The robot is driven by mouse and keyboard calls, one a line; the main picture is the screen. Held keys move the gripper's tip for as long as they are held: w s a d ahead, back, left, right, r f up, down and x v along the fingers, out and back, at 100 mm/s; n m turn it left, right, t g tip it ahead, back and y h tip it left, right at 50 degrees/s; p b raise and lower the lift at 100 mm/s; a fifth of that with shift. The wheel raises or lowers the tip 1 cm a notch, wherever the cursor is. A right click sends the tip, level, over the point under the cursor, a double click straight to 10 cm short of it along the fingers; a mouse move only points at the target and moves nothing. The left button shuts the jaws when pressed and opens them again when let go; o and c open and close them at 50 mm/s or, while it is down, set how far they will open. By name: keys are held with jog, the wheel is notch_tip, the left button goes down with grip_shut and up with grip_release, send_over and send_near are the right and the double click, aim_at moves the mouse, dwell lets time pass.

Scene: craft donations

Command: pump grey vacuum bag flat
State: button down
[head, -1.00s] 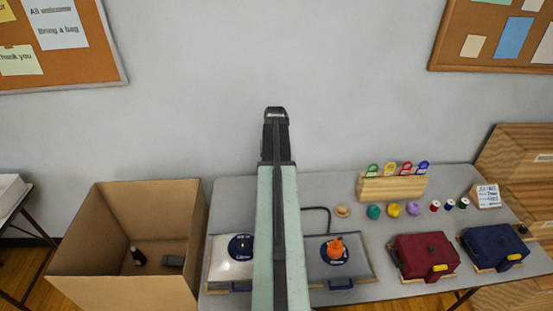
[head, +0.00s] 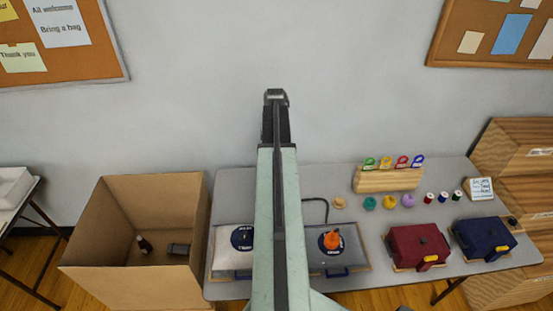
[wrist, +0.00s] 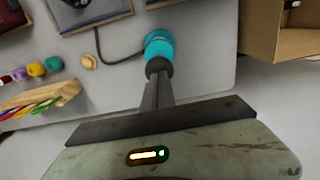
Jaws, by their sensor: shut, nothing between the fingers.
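The grey bag (head: 355,258) lies on the table right of my arm in the head view, with a round dark blue patch and an orange piece (head: 332,240) on it. It looks puffed only a little. A dark hose (head: 318,200) runs from it behind my arm. In the wrist view the hose meets a teal pump (wrist: 159,45) with a dark part at its near end; my arm hides this pump in the head view. My gripper (head: 276,95) is shut and empty, raised in front of the wall. Its fingers (wrist: 158,80) overlap the pump's near end; contact is unclear.
A paler bag (head: 224,262) lies left of my arm. An open cardboard box (head: 85,235) stands left of the table. A wooden rack (head: 385,180), yarn balls, spools, a red case (head: 418,243) and a blue case (head: 484,236) occupy the table's right side.

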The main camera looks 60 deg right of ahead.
jog(key=shift+f+b, duration=5.35)
jog(key=shift+f, duration=0.2)
notch_tip(320, 180, up, 12)
jog(key=p, duration=1.1)
jog(key=shift+f, duration=0.25)
jog(key=shift+r+p, duration=0.1)
jog(key=shift+p, duration=0.3)
notch_tip(320, 180, up, 6)
jog(key=p, duration=0.5)
jog(key=shift+p, duration=0.35)
